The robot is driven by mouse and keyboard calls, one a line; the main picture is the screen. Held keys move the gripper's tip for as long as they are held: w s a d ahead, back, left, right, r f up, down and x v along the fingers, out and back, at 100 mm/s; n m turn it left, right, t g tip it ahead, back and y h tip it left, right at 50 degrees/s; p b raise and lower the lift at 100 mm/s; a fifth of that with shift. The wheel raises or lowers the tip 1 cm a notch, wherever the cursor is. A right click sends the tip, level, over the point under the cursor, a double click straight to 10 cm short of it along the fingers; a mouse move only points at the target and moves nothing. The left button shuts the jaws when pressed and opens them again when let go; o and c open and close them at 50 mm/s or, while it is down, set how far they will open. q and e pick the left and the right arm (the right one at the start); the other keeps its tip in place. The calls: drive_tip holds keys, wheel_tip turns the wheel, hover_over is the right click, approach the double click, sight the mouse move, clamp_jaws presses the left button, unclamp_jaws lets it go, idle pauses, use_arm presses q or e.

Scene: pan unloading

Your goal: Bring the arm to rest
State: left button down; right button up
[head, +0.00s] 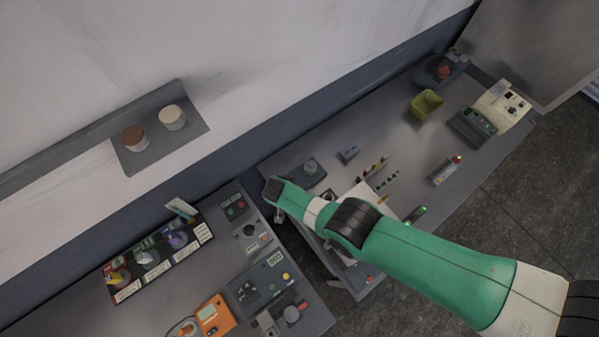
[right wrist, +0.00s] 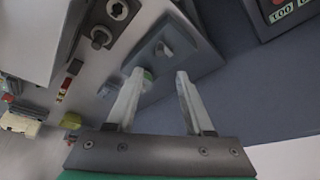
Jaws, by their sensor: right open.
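My right arm (head: 420,258), green with a black joint, comes in from the lower right in the head view. My left gripper is not in view.
The right bench (head: 410,155) carries a yellow-green bin (head: 426,103), a beige instrument (head: 502,103) and small parts. A wall shelf (head: 183,143) holds two round containers.

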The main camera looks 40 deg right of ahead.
idle(0.4)
drive_tip(key=w+r+m+t+y, duration=0.1)
drive_tip(key=w+r+t, duration=0.3)
drive_tip(key=w+r, duration=0.6)
drive_tip(key=w+r+t, duration=0.3)
drive_tip(key=w+r, duration=0.4)
drive_tip(key=r, duration=0.5)
wheel_tip(320, 180, up, 22)
drive_tip(key=w+n+t, duration=0.1)
drive_tip(key=w+t, duration=0.1)
drive_tip(key=t, duration=0.4)
drive_tip(key=s+a+r+n+t+y, duration=0.1)
drive_tip(key=s+r+n+t, duration=0.3)
drive_tip(key=r, duration=0.6)
drive_tip(key=s+a+r+m+t+y, duration=0.15)
drive_tip(key=s+r, duration=0.35)
drive_tip(key=r, duration=0.5)
drive_tip(key=s+r+n+t+y, duration=0.1)
drive_tip(key=s+r+n+t, duration=0.2)
drive_tip(key=s+r+n, duration=0.2)
drive_tip(key=s+r+n+t+y, duration=0.1)
drive_tip(key=s+r+n+t, duration=0.2)
drive_tip(key=s, duration=0.9)
wheel_tip(320, 180, up, 4)
drive_tip(key=shift+a+r+n, duration=0.15)
drive_tip(key=shift+a+n, duration=0.2)
drive_tip(key=shift+n, duration=0.6)
